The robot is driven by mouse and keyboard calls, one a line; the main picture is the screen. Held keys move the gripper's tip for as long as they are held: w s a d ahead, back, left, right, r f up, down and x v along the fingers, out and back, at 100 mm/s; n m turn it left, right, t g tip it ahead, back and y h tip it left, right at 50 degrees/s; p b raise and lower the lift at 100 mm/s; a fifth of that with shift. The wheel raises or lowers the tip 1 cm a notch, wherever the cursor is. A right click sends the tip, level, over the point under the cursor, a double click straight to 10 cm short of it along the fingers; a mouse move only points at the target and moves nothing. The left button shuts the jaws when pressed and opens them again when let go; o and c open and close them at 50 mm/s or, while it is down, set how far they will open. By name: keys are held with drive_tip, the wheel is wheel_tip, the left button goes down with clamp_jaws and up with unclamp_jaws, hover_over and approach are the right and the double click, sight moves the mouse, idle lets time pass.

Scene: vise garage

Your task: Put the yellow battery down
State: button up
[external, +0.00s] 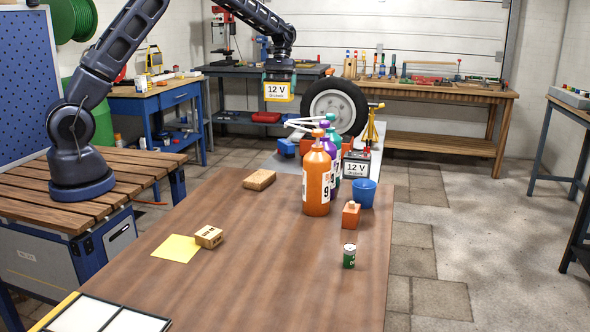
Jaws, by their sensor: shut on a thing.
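The yellow battery (278,92), a small box with a white "12 V" label, hangs in the air in the external view. My gripper (279,74) is above it and shut on it, with the arm reaching in from the upper left. The battery appears well above the surfaces, near the far end of the brown table (240,262) in the picture. My fingertips are too small to make out clearly. A second, dark battery with a "12 V" label (356,168) stands at the far right of the table, behind the bottles.
Orange, purple and teal bottles (317,180) stand close together, with a blue bucket (363,193), an orange block (351,215) and a green can (349,256) nearby. A sponge (259,180), a wooden box (209,237) and yellow paper (176,248) lie leftward. The table's front middle is clear. A tire (336,105) stands behind.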

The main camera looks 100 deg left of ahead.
sight(278, 79)
wheel_tip(278, 79, up, 5)
drive_tip(key=shift+f, duration=0.1)
drive_tip(key=w+d+m+g, duration=0.1)
drive_tip(key=w+d+m, duration=0.2)
drive_tip(key=w+d, duration=0.8)
drive_tip(key=w+d+m+g+y, duration=0.1)
drive_tip(key=w+d+m, duration=0.2)
drive_tip(key=w+d, duration=0.85)
drive_tip(key=w+d+m+g, duration=0.1)
drive_tip(key=w+d+m, duration=0.25)
drive_tip(key=d, duration=1.35)
drive_tip(key=w+d+m+g+y, duration=0.1)
drive_tip(key=w+d+m+y, duration=0.2)
drive_tip(key=d, duration=2.1)
drive_tip(key=s+d+m, duration=0.3)
drive_tip(key=d, duration=1)
drive_tip(key=s+d+m, duration=0.3)
drive_tip(key=d, duration=1)
drive_tip(key=shift+n, duration=0.25)
drive_tip(key=f, duration=2.5)
drive_tip(key=shift+w+a, duration=0.1)
drive_tip(key=shift+a, duration=0.2)
drive_tip(key=shift+f, duration=0.2)
drive_tip(key=o, duration=1.4)
